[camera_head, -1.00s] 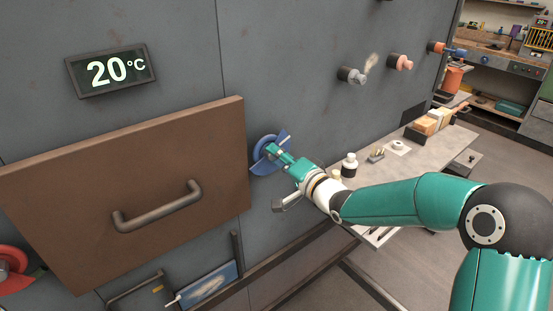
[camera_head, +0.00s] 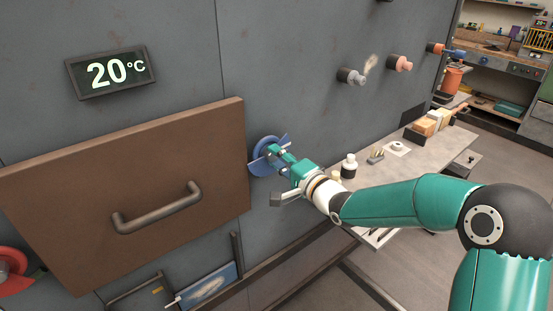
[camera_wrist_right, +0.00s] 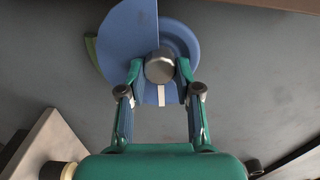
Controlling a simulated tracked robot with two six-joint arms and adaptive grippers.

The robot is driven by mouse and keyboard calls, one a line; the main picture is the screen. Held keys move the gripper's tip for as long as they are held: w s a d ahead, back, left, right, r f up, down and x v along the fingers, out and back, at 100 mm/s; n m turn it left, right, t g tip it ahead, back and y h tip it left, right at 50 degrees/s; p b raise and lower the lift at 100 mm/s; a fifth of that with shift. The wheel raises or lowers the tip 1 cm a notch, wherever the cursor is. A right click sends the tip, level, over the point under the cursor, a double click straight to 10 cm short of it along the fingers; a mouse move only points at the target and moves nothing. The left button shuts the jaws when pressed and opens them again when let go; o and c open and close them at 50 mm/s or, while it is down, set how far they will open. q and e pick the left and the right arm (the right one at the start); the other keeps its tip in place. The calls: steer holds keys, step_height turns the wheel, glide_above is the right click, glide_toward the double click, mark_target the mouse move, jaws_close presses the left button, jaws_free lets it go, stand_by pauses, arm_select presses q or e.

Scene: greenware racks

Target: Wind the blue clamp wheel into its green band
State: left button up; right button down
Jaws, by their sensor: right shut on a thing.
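The blue clamp wheel (camera_head: 257,166) is on the grey kiln wall, just right of the brown door panel. It also shows in the right wrist view (camera_wrist_right: 185,45), with a blue half-disc plate (camera_wrist_right: 127,38) and a white mark (camera_wrist_right: 161,95) below its grey hub. A small green patch, perhaps the green band (camera_wrist_right: 91,48), peeks out at the wheel's left edge in that view; most of it is hidden. My right gripper (camera_head: 273,153) is shut on the wheel's hub, one finger on each side (camera_wrist_right: 160,70). My left gripper is not in view.
The brown door panel (camera_head: 90,185) with its dark handle (camera_head: 157,208) stands close left of the wheel. A display (camera_head: 108,72) reads 20 °C. A grey bench (camera_head: 390,165) with bottles and blocks lies to the right. A red wheel (camera_head: 12,270) is at lower left.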

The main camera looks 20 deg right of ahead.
steer(key=c, duration=0.8)
jaws_free()
steer(key=shift+d+f, duration=0.15)
steer(key=shift+f, duration=0.05)
steer(key=shift+c, duration=0.2)
steer(key=shift+o, duration=0.2)
steer(key=shift+r, duration=0.1)
steer(key=v, duration=1.2)
